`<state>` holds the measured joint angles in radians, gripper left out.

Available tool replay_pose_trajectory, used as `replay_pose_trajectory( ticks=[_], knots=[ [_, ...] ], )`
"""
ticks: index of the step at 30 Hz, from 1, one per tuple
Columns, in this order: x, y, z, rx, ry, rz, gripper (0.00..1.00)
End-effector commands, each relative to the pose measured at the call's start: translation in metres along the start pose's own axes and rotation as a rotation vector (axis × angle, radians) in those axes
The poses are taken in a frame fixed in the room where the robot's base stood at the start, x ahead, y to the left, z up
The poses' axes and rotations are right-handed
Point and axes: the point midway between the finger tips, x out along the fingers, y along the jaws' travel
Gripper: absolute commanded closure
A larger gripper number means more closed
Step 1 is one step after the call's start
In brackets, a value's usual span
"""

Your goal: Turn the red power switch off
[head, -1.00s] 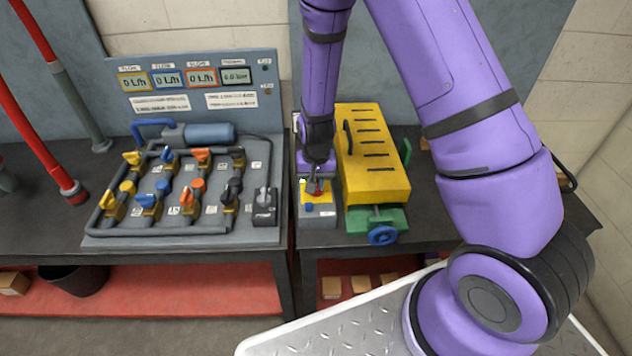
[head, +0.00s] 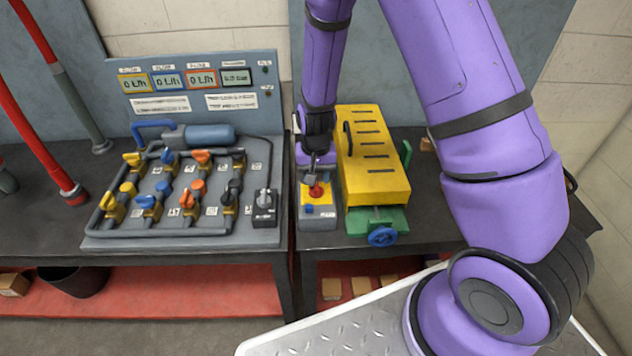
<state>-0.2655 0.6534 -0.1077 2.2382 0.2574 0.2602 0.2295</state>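The red power switch (head: 316,190) is a small red knob on the yellow face of a grey control box (head: 318,222). The box stands on the dark table, just left of the yellow machine. A blue button (head: 308,209) sits in front of the knob. My gripper (head: 310,178) points down just above and behind the red knob and partly covers it. Its fingers are too small to tell whether they are open or shut, or whether they touch the knob. The knob's exact turn is also too small to read.
The yellow slotted machine (head: 376,180) on a green base (head: 385,220) stands close on the right. A blue handwheel (head: 383,237) sticks out at its front. On the left is a pipe board (head: 185,237) with several coloured valves and a dark switch box (head: 265,217).

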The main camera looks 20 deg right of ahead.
Motion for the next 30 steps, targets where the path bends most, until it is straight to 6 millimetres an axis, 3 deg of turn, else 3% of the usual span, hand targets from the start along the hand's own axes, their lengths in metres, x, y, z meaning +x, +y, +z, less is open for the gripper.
replay_pose_trajectory(
  ticks=[6, 12, 18, 30],
  knots=[
    [-0.041, -0.001, -0.001, -0.001, 0.004, -0.002, 0.6],
    [-0.067, 0.0, -0.001, -0.001, 0.002, -0.001, 0.6],
    [-0.077, 0.0, 0.0, 0.0, 0.001, 0.0, 0.6],
    [-0.078, 0.0, 0.0, 0.0, 0.0, 0.0, 0.6]
  ],
)
